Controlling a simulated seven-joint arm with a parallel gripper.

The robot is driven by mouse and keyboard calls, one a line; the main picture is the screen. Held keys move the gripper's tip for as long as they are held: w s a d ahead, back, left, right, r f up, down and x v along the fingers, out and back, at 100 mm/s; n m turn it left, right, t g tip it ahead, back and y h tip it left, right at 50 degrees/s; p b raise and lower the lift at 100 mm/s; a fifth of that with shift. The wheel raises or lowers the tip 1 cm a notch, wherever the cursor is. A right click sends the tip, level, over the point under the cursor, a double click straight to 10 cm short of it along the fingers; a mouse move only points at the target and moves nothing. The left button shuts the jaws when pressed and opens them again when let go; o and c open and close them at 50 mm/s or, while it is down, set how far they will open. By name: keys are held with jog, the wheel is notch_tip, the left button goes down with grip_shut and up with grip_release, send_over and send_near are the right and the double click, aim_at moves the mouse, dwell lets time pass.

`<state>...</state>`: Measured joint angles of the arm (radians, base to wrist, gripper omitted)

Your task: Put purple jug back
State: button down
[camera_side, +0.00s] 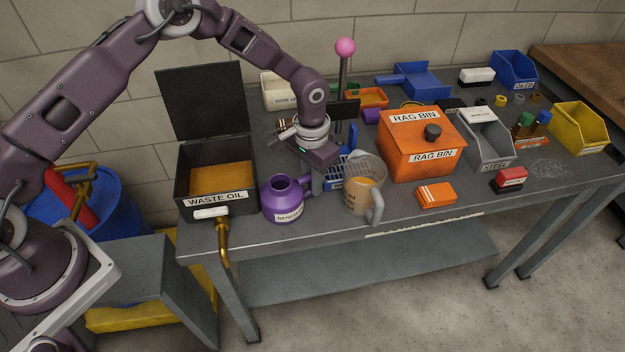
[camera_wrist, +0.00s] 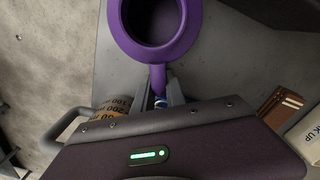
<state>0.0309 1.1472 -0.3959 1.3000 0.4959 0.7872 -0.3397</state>
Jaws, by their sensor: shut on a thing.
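The purple jug (camera_side: 283,200) stands upright at the front left of the bench, just right of the black waste oil box, with a white label on its front. Its handle points right, toward my gripper (camera_side: 316,180). My gripper reaches down from above and is shut on the jug's handle. In the wrist view the jug (camera_wrist: 196,48) shows its open round mouth from above, and the handle runs down between the fingers of my gripper (camera_wrist: 160,98). The side view does not show clearly whether the jug's base touches the bench.
The open waste oil box (camera_side: 214,168) is close on the left. A beige measuring jug (camera_side: 362,186) stands close on the right, before a blue basket (camera_side: 336,170). The orange rag bin (camera_side: 420,143) is further right. Bare bench (camera_side: 330,224) lies in front.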

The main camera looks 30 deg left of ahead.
jog(key=c, duration=1.4)
grip_release()
jog(key=shift+f, duration=0.1)
jog(key=shift+o, duration=0.2)
